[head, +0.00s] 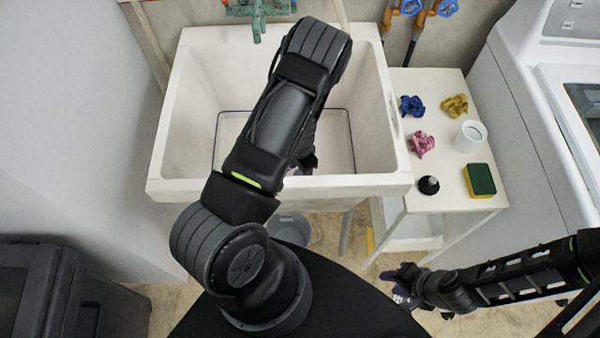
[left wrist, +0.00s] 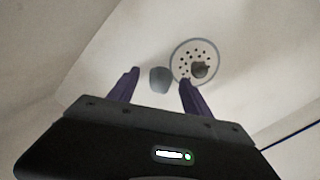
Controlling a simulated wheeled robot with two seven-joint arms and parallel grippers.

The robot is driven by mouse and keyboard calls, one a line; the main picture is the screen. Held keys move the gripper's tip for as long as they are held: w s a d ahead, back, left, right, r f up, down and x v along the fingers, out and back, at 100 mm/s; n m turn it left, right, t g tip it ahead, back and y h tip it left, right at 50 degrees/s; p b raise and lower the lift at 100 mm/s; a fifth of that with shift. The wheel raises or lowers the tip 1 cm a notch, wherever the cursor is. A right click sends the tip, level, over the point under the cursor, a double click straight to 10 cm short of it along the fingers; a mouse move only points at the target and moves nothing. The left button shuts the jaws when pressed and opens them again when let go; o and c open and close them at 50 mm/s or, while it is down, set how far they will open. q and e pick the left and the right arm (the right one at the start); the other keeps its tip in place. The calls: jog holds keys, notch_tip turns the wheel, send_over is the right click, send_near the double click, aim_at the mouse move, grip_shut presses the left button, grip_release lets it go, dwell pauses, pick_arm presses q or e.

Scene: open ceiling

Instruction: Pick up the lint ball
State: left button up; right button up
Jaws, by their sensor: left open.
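In the left wrist view a small dark grey lump (left wrist: 201,70), which looks like the lint ball, lies on the round drain (left wrist: 184,54) in the sink floor. A second grey patch (left wrist: 160,80) shows between my left fingertips; I cannot tell if it is an object or a shadow. My left gripper (left wrist: 158,76) is open and empty, pointing at the sink floor, with the lump just beyond its right finger. In the head view my left arm reaches into the white sink (head: 190,120) and hides the drain. My right gripper (head: 400,282) hangs low at the right, its opening unclear.
A white side table (head: 440,105) right of the sink holds blue (head: 411,106), yellow (head: 455,105) and pink (head: 421,144) crumpled cloths, a white cup (head: 470,136), a sponge (head: 479,180) and a black stopper-like thing (head: 428,185). A grey bucket (head: 290,229) stands below the sink.

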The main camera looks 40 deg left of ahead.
pick_arm(q)
jog(key=shift+c, duration=0.3)
grip_shut()
dwell(0.4)
